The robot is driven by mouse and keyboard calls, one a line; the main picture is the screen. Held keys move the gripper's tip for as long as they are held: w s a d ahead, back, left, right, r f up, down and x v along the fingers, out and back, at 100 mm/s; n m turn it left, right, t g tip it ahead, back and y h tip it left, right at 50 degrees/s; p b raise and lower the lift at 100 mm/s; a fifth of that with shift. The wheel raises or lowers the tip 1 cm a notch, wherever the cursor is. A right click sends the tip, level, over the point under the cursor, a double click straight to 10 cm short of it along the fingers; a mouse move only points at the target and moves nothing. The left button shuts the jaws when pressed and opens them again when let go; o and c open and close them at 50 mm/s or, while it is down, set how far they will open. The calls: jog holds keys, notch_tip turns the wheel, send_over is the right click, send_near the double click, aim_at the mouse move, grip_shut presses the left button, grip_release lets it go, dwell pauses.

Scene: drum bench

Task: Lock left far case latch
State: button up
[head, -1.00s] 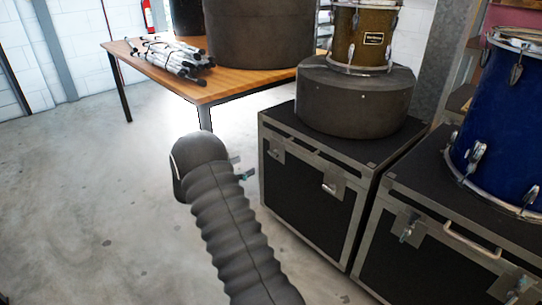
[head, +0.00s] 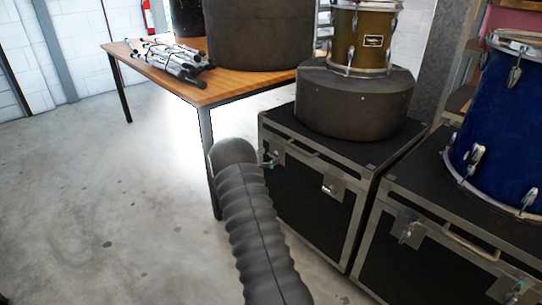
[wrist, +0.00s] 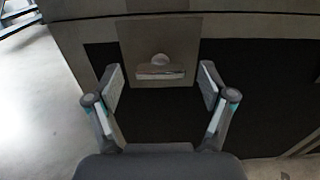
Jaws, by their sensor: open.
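The far case (head: 312,208) is black with metal edges and stands left of the near case. Its left latch (wrist: 160,68) shows in the wrist view as a rounded knob with a flat bar lying crosswise, in a metal plate. In the head view my arm's end partly covers that corner. My gripper (wrist: 160,80) is open, one finger on each side below the latch, with nothing between them. A second latch (head: 331,189) sits further right on the same front.
The near case (head: 440,235) stands at right with a handle and latches, a blue drum (head: 500,130) on it. A round dark drum case (head: 355,102) and a brown drum (head: 362,35) sit on the far case. A wooden table (head: 225,88) stands behind. Floor (head: 110,190) at left is clear.

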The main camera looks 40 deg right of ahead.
jog(key=shift+d, duration=0.6)
jog(key=shift+w, duration=0.1)
jog(key=c, duration=1.2)
jog(key=shift+o, duration=0.2)
